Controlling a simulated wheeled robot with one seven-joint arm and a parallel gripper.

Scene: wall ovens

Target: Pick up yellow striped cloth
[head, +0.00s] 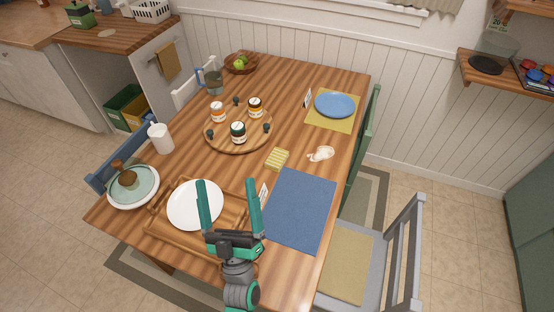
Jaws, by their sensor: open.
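The yellow striped cloth (277,159) lies folded into a small rectangle on the wooden table, right of the round wooden board and above the blue placemat. Nothing covers it. My gripper (228,182) is open and empty, its two teal fingers pointing up the picture. It shows over the near end of the table, in front of the wooden tray and the white plate. The cloth is farther away, up and to the right of the fingertips, and apart from them.
A round board (238,143) with several jars stands left of the cloth. A white spoon-rest-like item (321,154) lies right of it. The blue placemat (299,208) is bare. A white plate (195,204), a small card (263,194) and chairs (375,262) are near my gripper.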

